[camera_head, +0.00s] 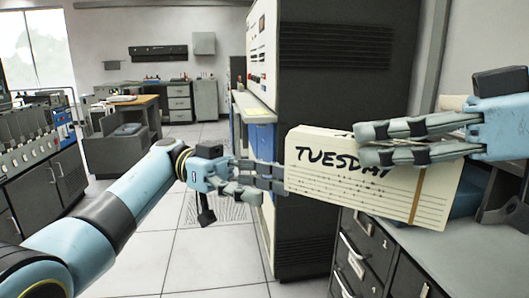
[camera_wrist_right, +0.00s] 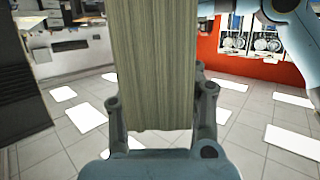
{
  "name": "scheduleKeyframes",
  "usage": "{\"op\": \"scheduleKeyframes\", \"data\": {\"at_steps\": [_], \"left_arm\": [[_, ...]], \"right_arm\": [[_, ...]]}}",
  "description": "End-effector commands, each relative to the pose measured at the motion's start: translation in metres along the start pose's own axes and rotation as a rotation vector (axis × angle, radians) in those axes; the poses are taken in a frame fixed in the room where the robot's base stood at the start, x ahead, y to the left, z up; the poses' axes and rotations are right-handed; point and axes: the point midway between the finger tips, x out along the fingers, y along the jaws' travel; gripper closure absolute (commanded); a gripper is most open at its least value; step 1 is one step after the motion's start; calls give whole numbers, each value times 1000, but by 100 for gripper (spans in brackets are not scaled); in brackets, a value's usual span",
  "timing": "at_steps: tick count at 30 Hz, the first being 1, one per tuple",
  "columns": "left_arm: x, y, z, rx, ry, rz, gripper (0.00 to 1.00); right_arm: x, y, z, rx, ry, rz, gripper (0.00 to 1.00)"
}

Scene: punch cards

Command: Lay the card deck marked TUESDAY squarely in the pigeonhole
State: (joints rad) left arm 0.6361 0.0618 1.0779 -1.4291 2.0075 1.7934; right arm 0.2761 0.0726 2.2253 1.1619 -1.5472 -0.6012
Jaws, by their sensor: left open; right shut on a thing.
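The cream card deck marked TUESDAY (camera_head: 330,186) is held up in the head view, tilted, with a brown band around its right part. My right gripper (camera_head: 357,144) is shut on it from the right, its fingers lying across the upper face. In the right wrist view the deck's layered edge (camera_wrist_right: 155,70) stands between the two fingers (camera_wrist_right: 160,108). My left gripper (camera_head: 282,178) is open at the deck's left edge; its fingertips overlap that edge in the picture, and I cannot tell whether they touch it. I cannot make out the pigeonhole in either view.
A tall dark cabinet (camera_head: 345,80) stands behind the deck. A grey counter (camera_head: 440,262) with drawers below is at right, under the deck. Consoles (camera_head: 40,140) line the left side. Tiled floor (camera_head: 225,255) is open in the middle.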

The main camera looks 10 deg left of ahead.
Motion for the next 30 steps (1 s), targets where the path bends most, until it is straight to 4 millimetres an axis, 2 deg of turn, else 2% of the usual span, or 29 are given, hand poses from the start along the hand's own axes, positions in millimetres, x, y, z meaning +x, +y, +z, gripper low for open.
{"op": "scheduleKeyframes", "data": {"at_steps": [1,3,7,11,24,30], "left_arm": [[-2,-6,-15,30,-11,0,44],[-4,-11,-30,59,-22,0,44],[-3,-15,-42,84,-31,1,44],[10,-16,-43,88,-32,2,44],[93,-16,-41,88,-28,0,44],[111,-16,-40,87,-29,-1,44]], "right_arm": [[0,0,-1,-1,2,0,100],[0,0,-1,-1,2,0,100],[0,0,0,-1,2,0,100],[0,0,0,-1,2,0,100],[0,0,-1,-1,2,0,100],[0,0,-1,-1,3,-1,100]]}}
